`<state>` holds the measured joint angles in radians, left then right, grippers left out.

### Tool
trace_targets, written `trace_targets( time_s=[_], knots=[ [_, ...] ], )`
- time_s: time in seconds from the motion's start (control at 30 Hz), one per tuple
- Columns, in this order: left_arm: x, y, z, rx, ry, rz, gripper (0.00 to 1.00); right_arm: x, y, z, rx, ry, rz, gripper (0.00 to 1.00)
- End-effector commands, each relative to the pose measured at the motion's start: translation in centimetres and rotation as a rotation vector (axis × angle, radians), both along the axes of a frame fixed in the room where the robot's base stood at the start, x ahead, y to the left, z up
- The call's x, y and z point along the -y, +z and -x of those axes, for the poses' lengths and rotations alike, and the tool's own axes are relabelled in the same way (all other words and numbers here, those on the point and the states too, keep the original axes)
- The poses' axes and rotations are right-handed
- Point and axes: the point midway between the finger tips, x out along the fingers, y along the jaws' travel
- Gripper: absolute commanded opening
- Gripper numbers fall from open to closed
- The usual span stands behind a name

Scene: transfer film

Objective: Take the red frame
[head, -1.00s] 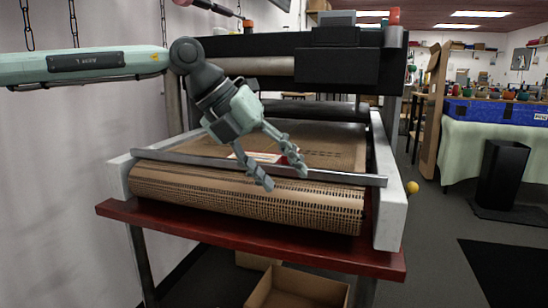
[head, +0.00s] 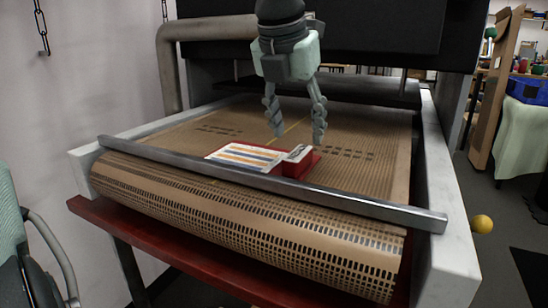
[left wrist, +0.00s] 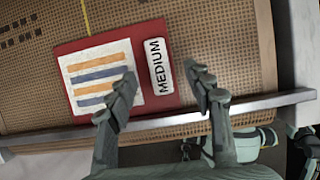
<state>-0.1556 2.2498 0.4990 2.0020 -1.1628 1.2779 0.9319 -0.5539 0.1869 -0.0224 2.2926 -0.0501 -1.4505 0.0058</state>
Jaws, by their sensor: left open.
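The red frame (head: 299,167) lies flat on the brown mesh belt, just behind the metal bar. It carries a white panel with orange and blue stripes, and a raised red block stands at its right end. In the left wrist view the red frame (left wrist: 160,102) shows a white label reading MEDIUM. My left gripper (head: 298,137) points down with its fingers spread, empty, above and slightly behind the block end. In the left wrist view its fingertips (left wrist: 160,78) appear on either side of the label, one overlapping the striped panel. My right gripper is not in view.
The metal bar (head: 270,184) crosses the front of the mesh belt (head: 380,130), close to the frame. Pale side rails (head: 440,175) flank the belt. A dark machine housing (head: 330,30) hangs over the back. A yellow ball knob (head: 482,224) sticks out at right.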

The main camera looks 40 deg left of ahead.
Motion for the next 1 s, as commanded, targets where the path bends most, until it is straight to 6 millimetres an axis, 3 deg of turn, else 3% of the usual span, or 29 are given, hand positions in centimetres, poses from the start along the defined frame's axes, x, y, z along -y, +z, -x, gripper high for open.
trace_targets(
  time_s=[0.27,0.4,0.7,1.0],
  knots=[
    [-0.4,-3.7,-0.8,-0.007,0.0,0.003,0.52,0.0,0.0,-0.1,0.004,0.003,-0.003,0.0],
    [-0.6,-5.4,-1.5,-0.003,0.0,0.003,0.52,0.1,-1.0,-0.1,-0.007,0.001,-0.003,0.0],
    [-0.7,-5.9,-1.8,0.001,0.0,0.002,0.52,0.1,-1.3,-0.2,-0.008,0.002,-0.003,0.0],
    [-0.7,-5.9,-1.8,0.0,0.0,0.002,0.16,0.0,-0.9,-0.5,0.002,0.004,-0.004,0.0]
  ],
)
